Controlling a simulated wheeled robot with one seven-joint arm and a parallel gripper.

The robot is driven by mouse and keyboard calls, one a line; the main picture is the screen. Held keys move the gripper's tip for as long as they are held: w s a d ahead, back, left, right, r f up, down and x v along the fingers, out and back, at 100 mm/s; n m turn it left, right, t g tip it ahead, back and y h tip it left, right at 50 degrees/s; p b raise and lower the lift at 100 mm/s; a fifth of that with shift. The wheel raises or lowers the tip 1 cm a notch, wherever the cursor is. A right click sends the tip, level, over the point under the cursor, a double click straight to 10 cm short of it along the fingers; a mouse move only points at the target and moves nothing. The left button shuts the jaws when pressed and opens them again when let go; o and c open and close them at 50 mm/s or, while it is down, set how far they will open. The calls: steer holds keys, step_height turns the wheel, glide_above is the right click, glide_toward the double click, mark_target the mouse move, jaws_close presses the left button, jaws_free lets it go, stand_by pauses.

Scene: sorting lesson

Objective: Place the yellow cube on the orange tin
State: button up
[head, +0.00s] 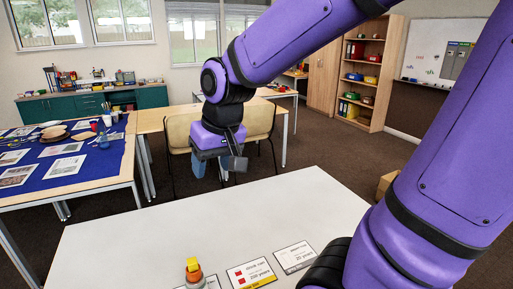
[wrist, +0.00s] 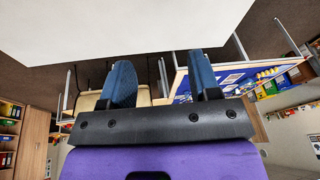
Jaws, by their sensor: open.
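A small yellow cube (head: 193,263) shows at the bottom of the head view, near the front edge of the white table. It appears to sit on top of an orange tin (head: 194,275), which has something grey around or below it; the picture's edge cuts this off. My gripper (head: 212,170) hangs beyond the far edge of the table, well away from the cube and tin. In the wrist view my gripper (wrist: 163,78) has its two blue fingers apart with nothing between them. The cube and tin are not in the wrist view.
The white table (head: 200,220) is mostly bare. Printed cards (head: 251,274) lie near its front. Behind my gripper stand chairs (head: 259,122) and a wooden table (head: 152,122). A blue-covered table (head: 105,160) with papers and dishes is at left.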

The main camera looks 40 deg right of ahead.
steer(key=s+d+r+t, duration=0.1)
steer(key=s+r, duration=0.2)
steer(key=s, duration=0.2)
steer(key=s+d+r+n+t, duration=0.1)
steer(key=s+r, duration=0.2)
steer(key=s, duration=0.3)
steer(key=shift+r+h, duration=0.2)
steer(key=shift+h, duration=0.2)
steer(key=shift+w+d, duration=0.1)
stand_by(0.3)
